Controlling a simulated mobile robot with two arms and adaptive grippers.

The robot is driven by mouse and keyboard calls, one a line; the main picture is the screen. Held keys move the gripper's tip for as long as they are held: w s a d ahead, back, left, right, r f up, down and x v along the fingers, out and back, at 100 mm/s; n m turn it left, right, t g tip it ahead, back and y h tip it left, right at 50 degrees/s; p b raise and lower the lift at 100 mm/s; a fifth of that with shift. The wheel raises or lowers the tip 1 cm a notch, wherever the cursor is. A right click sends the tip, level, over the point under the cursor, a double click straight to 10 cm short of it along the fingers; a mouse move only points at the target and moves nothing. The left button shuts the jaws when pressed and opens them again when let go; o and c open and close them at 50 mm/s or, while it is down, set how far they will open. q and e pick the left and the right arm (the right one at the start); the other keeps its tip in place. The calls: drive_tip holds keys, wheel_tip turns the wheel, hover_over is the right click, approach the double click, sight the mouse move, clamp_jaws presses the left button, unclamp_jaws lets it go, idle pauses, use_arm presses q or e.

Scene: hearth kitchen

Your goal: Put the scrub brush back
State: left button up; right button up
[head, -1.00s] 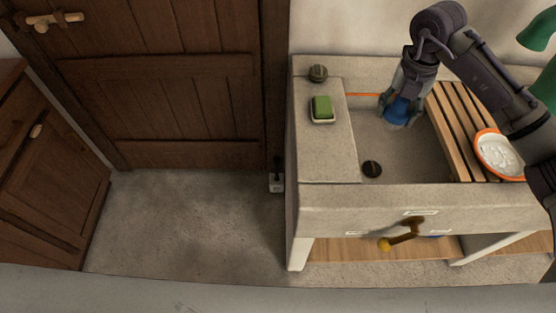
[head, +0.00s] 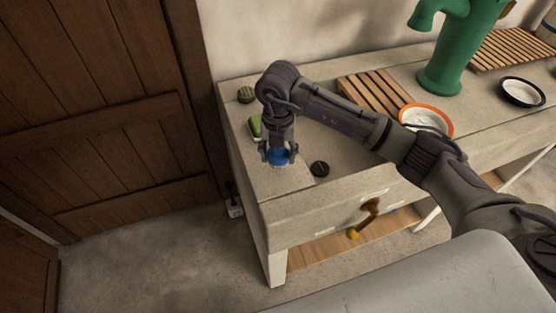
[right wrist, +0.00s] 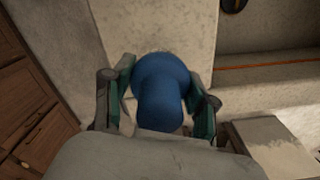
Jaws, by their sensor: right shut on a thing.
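The scrub brush (head: 277,158) shows as a round blue body held in my right gripper (head: 279,151). In the right wrist view the blue brush (right wrist: 160,92) fills the space between the two fingers, which are shut on it. In the head view the brush is over the stone ledge (head: 290,182) at the left end of the sink, in front of the green soap. I cannot tell whether its underside touches the ledge. My left gripper is not in view.
A green soap block (head: 255,126) and a dark round object (head: 246,94) sit farther back on the ledge. A dark drain (head: 320,169) lies to the right. Beyond are a slatted rack (head: 370,92), an orange-rimmed bowl (head: 426,110) and a green pump (head: 446,58).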

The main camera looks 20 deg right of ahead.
sight(278, 164)
wheel_tip(278, 164, down, 3)
drive_tip(key=shift+f+p, duration=0.15)
drive_tip(key=shift+p, duration=0.3)
drive_tip(key=shift+f, duration=0.25)
drive_tip(key=shift+f, duration=0.1)
drive_tip(key=shift+f, duration=0.15)
drive_tip(key=o, duration=1.2)
